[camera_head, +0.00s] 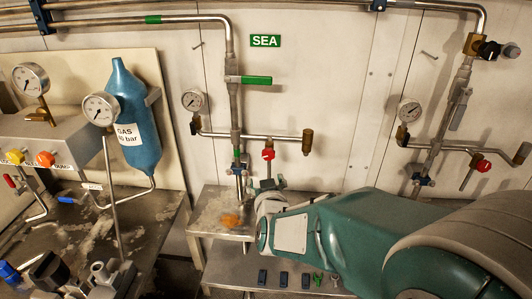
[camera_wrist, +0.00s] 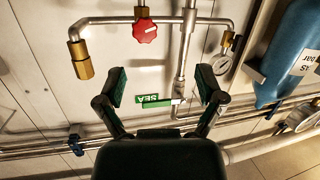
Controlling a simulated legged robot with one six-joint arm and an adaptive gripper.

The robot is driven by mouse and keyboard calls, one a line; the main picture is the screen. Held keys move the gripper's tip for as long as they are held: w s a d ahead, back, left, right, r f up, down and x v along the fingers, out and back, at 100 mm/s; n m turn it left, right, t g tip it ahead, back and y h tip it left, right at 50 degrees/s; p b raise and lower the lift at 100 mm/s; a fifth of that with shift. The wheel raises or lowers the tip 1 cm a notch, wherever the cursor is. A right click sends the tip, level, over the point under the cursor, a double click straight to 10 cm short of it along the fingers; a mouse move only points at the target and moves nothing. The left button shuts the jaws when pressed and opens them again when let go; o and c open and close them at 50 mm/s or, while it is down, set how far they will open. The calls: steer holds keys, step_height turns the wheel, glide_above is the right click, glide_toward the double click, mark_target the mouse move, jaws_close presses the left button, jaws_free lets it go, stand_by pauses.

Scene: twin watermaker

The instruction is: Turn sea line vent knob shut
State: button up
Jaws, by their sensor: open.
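The SEA sign (camera_head: 265,41) is on the wall beside the upright sea line pipe (camera_head: 235,110). A red knob (camera_head: 268,154) sits on the horizontal branch of this line, between a pressure gauge (camera_head: 193,100) and a brass end fitting (camera_head: 307,141). In the wrist view, which is upside down, the red knob (camera_wrist: 145,31) is at the top, beyond the fingertips. My gripper (camera_wrist: 160,85) is open and empty, its two fingers apart and not touching the knob. In the head view my arm reaches in below the knob, and the fingers are hard to make out.
A green-handled lever (camera_head: 248,79) is on the sea pipe above the branch. A similar line with another red knob (camera_head: 483,165) is at the right. A blue gas bottle (camera_head: 132,115) and gauges stand at the left. A metal bench (camera_head: 205,225) is below.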

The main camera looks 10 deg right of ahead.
mark_target(268, 156)
steer(key=w+d+h, duration=0.1)
steer(key=w, duration=0.3)
steer(key=w+d+t, duration=0.1)
steer(key=w, duration=0.3)
steer(key=w+d+f+h, duration=0.1)
steer(key=w, duration=0.3)
steer(key=shift+d+t+h, duration=0.2)
steer(key=shift+t+h, duration=0.1)
steer(key=shift+t, duration=0.1)
steer(key=c, duration=1.2)
